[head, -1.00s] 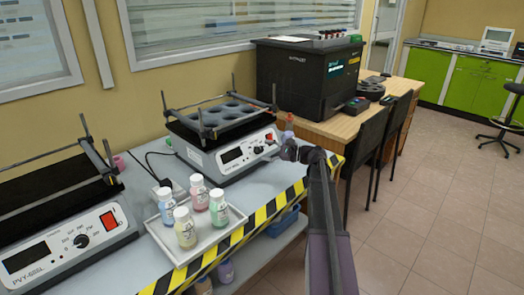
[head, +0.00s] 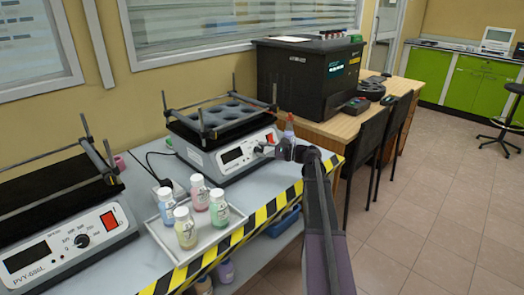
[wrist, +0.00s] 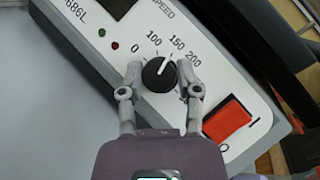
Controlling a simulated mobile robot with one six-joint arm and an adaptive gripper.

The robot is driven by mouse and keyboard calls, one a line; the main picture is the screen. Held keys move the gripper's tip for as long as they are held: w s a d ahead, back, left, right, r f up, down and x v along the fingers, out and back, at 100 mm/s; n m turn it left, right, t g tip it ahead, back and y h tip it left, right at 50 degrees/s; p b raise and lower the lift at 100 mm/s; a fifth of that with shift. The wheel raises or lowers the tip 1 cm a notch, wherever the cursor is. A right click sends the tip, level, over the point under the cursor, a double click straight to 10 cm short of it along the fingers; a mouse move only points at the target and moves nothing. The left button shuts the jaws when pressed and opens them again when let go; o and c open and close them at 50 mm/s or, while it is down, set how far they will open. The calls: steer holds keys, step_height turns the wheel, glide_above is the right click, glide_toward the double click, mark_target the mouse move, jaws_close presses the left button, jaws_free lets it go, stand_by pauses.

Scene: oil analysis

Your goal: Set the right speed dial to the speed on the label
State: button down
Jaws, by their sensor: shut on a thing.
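The right shaker (head: 225,137) stands on the grey bench, with a dark display and a red switch on its front panel. Its black speed dial (wrist: 159,74) shows in the wrist view, with a white pointer line directed between 100 and 200, near the 150 mark. My gripper (wrist: 160,80) is shut on the dial, one finger on each side. In the head view my gripper (head: 268,150) is at the shaker's front panel and hides the dial. Bottles (head: 200,193) with white caps and small labels stand in a tray; the label text is too small to read.
The white tray (head: 166,238) sits on the bench by the striped front edge. A left shaker (head: 66,250) with its own dial (head: 82,241) stands at the left. The red switch (wrist: 228,119) is close to my right finger. A wooden desk with a black machine (head: 305,75) stands behind.

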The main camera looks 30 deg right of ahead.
steer(key=shift+w+r+n+g+p, duration=0.1)
steer(key=shift+r+n+g+p, duration=0.15)
steer(key=shift+n+g+p, duration=0.7)
steer(key=shift+f+n+g+p, duration=0.2)
steer(key=shift+n+g+p, duration=0.25)
steer(key=shift+n, duration=0.4)
steer(key=shift+a, duration=0.1)
steer(key=shift+c, duration=1.5)
jaws_free()
steer(key=shift+f+m+t+b, duration=0.1)
steer(key=shift+m+t+b, duration=0.2)
steer(key=shift+b, duration=0.1)
